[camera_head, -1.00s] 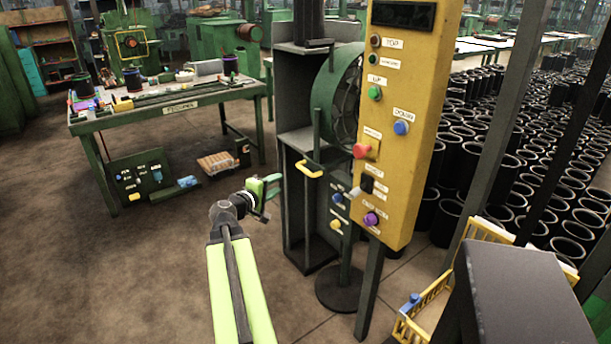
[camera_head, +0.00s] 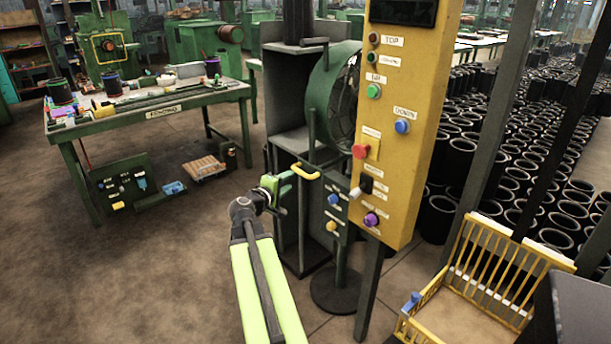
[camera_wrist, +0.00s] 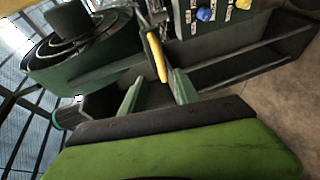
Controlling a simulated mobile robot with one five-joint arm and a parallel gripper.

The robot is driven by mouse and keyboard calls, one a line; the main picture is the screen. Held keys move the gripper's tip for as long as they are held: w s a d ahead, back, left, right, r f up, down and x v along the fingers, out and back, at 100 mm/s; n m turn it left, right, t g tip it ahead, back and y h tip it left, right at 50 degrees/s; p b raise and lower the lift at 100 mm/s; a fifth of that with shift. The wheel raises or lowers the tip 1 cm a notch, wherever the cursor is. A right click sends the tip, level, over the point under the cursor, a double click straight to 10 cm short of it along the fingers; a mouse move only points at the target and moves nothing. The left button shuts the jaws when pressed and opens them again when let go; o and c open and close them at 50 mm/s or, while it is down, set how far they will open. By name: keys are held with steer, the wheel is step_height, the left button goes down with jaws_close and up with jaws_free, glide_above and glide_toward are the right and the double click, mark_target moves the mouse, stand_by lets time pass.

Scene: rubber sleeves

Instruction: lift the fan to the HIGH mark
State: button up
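The fan (camera_head: 330,95) is a round green housing with a dark grille, standing in a dark upright frame behind the yellow control panel (camera_head: 408,190). The fan also shows at the upper left of the wrist view (camera_wrist: 85,50). My gripper (camera_head: 280,183) is at the frame's left side, close to a yellow handle (camera_head: 305,172). In the wrist view, the fingers of my gripper (camera_wrist: 158,77) are apart, with the near end of the yellow handle (camera_wrist: 156,55) between or just beyond their tips. I cannot tell whether they touch it. No HIGH mark is readable.
The panel carries a green button (camera_head: 373,91) by the UP label, a blue one (camera_head: 402,126) by DOWN, and red and purple ones. A yellow wire crate (camera_head: 480,270) stands at right, several black sleeves behind it.

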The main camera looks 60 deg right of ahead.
mark_target(299, 173)
steer(key=d, duration=0.3)
steer(key=d+f+b, duration=0.1)
steer(key=d, duration=0.3)
steer(key=w+d+f, duration=0.1)
steer(key=d, duration=0.2)
steer(key=shift+w+d+b, duration=0.1)
steer(key=shift+d+b, duration=0.15)
steer(key=shift+b, duration=0.1)
steer(key=shift+c, duration=0.5)
jaws_close()
